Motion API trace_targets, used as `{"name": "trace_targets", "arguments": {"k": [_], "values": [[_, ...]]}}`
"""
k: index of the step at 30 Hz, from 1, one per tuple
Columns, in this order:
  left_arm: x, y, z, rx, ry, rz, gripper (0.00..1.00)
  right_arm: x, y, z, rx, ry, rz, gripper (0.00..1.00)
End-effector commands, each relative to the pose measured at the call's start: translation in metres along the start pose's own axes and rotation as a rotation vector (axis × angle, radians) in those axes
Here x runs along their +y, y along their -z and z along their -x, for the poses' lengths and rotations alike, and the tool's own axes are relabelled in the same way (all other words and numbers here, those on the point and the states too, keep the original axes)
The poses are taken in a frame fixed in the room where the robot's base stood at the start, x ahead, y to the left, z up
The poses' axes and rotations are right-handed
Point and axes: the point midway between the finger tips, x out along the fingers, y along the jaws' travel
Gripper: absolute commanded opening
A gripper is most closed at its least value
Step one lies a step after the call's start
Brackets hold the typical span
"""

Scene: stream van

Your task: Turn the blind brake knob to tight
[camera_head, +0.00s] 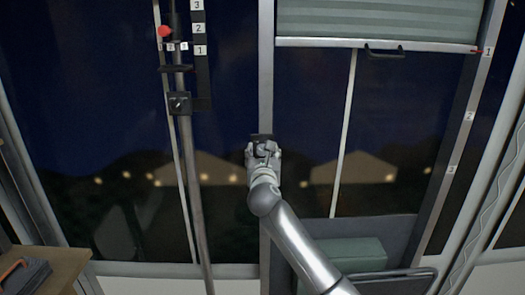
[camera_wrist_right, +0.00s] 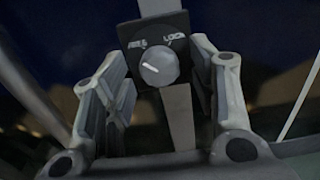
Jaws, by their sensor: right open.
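The brake knob (camera_wrist_right: 159,68) is a round grey dial on a dark square plate (camera_wrist_right: 134,36), fixed to a grey upright post. Two small labels above it appear to read FREE on the left and LOCK on the right. The white pointer line on the knob slants to the upper left, toward the left label. My right gripper (camera_wrist_right: 163,85) is open, with one finger on each side of the knob and gaps to it. In the head view my right gripper (camera_head: 264,155) covers most of the knob, below the plate's top edge (camera_head: 261,136). My left gripper is out of view.
A green blind (camera_head: 380,18) with a dark handle (camera_head: 384,51) hangs at upper right, beside a numbered rail. A pole with a clamp (camera_head: 180,103) and a numbered strip stands left. A wooden surface (camera_head: 60,268) is at lower left, a green cushion (camera_head: 345,255) below right.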

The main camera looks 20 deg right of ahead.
Motion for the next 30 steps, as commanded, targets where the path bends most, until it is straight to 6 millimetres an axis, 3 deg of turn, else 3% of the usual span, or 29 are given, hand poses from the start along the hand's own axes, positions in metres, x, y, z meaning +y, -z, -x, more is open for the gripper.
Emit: {"name": "trace_targets", "arguments": {"k": [14,25,30], "values": [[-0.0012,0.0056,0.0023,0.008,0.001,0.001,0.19,0.0004,0.0003,-0.0095,0.000,-0.001,-0.001,0.53],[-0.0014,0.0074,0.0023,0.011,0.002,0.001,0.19,0.0004,0.0002,-0.0094,0.000,-0.001,0.000,0.08],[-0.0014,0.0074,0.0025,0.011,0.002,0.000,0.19,0.0004,0.0002,-0.0094,0.000,-0.001,-0.007,0.07]]}}
